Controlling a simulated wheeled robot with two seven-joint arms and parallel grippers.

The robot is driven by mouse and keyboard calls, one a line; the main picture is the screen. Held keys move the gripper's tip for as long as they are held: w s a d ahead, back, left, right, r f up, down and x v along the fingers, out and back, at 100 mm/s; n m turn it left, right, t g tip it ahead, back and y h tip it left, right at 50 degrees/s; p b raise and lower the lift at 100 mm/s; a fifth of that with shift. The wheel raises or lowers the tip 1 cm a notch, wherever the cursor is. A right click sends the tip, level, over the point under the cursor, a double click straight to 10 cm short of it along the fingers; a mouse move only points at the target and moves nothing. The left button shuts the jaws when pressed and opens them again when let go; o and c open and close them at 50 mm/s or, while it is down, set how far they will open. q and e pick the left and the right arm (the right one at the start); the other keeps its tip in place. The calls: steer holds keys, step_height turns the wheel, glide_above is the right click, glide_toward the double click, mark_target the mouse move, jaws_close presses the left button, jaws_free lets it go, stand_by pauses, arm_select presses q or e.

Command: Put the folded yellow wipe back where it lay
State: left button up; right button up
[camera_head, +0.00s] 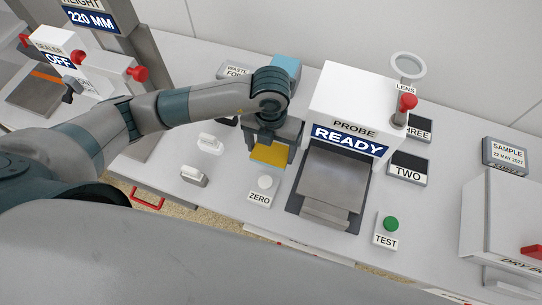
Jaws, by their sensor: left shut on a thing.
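The folded yellow wipe (270,154) is in my left gripper (272,146). The gripper is shut on it and points down over the white bench, just behind the ZERO button. I cannot tell whether the wipe touches the bench. The gripper's fingers and the arm above hide part of the wipe and the bench behind it. My right gripper is not in view.
The PROBE unit (352,95) reading READY stands close to the right, with its grey plate (332,180) in front. The ZERO button (265,183) is near the gripper. Two white-handled blocks (209,143) (194,176) sit left. A blue-topped box (287,64) stands behind.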

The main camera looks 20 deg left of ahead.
mark_target(271, 152)
arm_select(q)
steer(key=shift+f+b, duration=1.2)
steer(key=shift+f, duration=0.8)
steer(key=shift+f, duration=0.15)
steer(key=o, duration=1.1)
step_height(271, 152, up, 12)
steer(key=p, duration=0.8)
steer(key=shift+r, duration=0.2)
